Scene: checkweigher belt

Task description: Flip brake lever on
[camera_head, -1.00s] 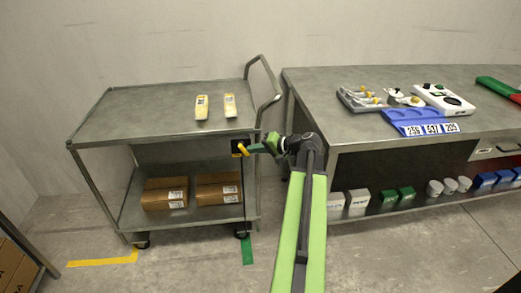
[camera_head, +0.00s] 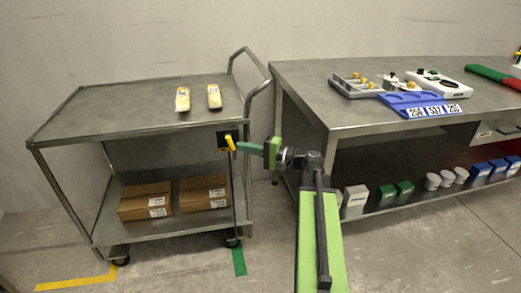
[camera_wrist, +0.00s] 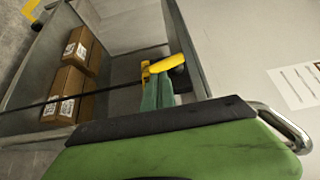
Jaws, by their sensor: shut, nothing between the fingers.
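The yellow brake lever (camera_head: 230,144) sits on a black plate (camera_head: 222,136) at the upper right front corner of the grey metal cart (camera_head: 130,131). In the head view it slants downward to the right. In the wrist view the lever (camera_wrist: 167,64) shows large, just beyond the fingertips. My gripper (camera_head: 239,147) is shut and empty, with its teal fingers pointing left at the lever. The fingertips (camera_wrist: 158,80) look very close to it or touching; I cannot tell which.
Two small yellow-and-white packs (camera_head: 183,99) lie on the cart's top. Cardboard boxes (camera_head: 146,201) stand on its lower shelf. A looped push handle (camera_head: 262,80) rises at its right end. The workbench (camera_head: 300,80) with trays and devices stands close on the right.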

